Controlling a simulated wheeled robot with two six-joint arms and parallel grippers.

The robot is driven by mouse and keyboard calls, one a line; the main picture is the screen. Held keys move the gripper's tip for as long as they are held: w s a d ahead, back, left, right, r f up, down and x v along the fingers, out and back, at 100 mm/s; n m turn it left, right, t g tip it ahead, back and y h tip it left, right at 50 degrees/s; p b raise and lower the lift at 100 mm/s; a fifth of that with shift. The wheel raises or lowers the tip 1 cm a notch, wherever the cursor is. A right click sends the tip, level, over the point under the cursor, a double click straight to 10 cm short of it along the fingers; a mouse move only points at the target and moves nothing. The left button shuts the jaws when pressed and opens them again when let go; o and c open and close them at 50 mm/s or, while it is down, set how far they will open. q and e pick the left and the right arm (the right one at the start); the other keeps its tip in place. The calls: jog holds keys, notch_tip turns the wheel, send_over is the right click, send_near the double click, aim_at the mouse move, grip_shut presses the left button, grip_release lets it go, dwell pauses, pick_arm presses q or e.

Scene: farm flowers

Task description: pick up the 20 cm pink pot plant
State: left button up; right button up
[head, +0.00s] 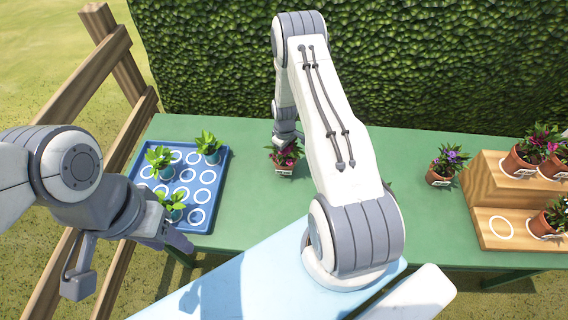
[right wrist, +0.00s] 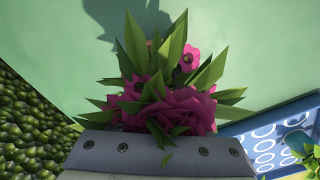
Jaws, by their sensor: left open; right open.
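A potted plant with pink flowers and green leaves (head: 285,157) stands on the green table in the head view, in a small pot with a white label. In the right wrist view its pink blooms (right wrist: 170,105) fill the middle, just beyond the grey gripper edge; the pot is hidden there. My right gripper (head: 287,138) is open, close above and behind the flowers; whether it touches them I cannot tell. My left gripper (head: 130,262) is open and empty at the lower left, in front of the blue tray.
A blue tray (head: 221,182) with white rings and several green plants lies at the left. A purple-flowered pot (head: 440,172) stands at right, beside a wooden stepped stand (head: 478,192) with several pots. A hedge (head: 430,65) rises behind the green table (head: 245,212). A wooden fence is at left.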

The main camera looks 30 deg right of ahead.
grip_shut()
jog(key=shift+r, duration=0.1)
dwell(1.2)
